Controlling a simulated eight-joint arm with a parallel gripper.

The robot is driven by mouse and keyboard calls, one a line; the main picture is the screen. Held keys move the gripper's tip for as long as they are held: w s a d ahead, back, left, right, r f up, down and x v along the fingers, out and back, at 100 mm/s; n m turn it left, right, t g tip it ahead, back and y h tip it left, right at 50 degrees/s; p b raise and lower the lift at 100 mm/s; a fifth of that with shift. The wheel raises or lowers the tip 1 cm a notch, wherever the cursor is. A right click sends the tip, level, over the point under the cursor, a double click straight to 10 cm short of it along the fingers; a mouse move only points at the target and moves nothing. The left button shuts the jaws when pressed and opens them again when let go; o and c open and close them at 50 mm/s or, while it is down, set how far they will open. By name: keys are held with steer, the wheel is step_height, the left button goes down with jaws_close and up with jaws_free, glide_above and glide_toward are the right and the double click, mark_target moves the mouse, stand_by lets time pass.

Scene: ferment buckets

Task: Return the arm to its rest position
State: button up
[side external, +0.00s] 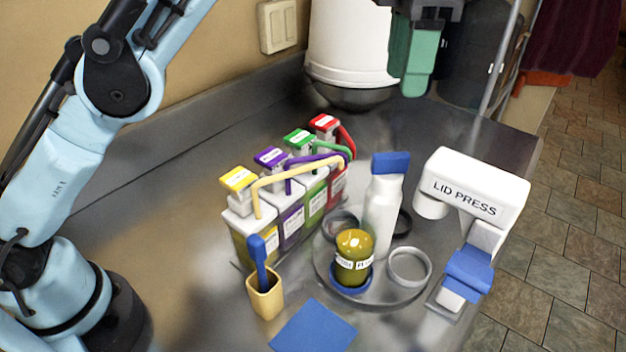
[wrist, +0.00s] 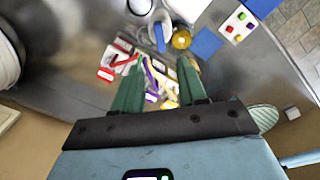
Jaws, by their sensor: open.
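My gripper (side external: 410,88) is high at the top right of the side external view, above the back of the counter and beside a white bucket (side external: 350,45). Its two green fingers show apart in the wrist view (wrist: 160,66), with nothing held between them. The fingers point down toward the counter, well above the pump dispensers. The rest of my arm shows at the left of the side external view. The upper part of my gripper is cut off by the frame's top edge.
Several pump dispensers (side external: 292,222) stand mid-counter. A round tray (side external: 372,297) holds an olive jar (side external: 353,262) and a white bottle (side external: 382,215). The lid press (side external: 475,190) is right. A brush cup (side external: 265,297) and blue mat (side external: 313,326) are in front.

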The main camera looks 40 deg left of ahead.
steer(key=a+f+m+t+h, duration=0.1)
steer(key=a+f+m+t, duration=0.15)
steer(key=a+m, duration=1.05)
steer(key=s+a+f+m+t, duration=0.2)
steer(key=s+a+f+m, duration=0.3)
steer(key=a+f+m, duration=0.1)
steer(key=s+a+f+m+t+y, duration=0.1)
steer(key=s+a+f+m+t, duration=0.1)
steer(key=s+a+f+m, duration=0.4)
step_height(320, 180, down, 4)
steer(key=shift+r+m+t, duration=0.25)
steer(key=shift+m+t, duration=0.1)
steer(key=shift+m, duration=0.65)
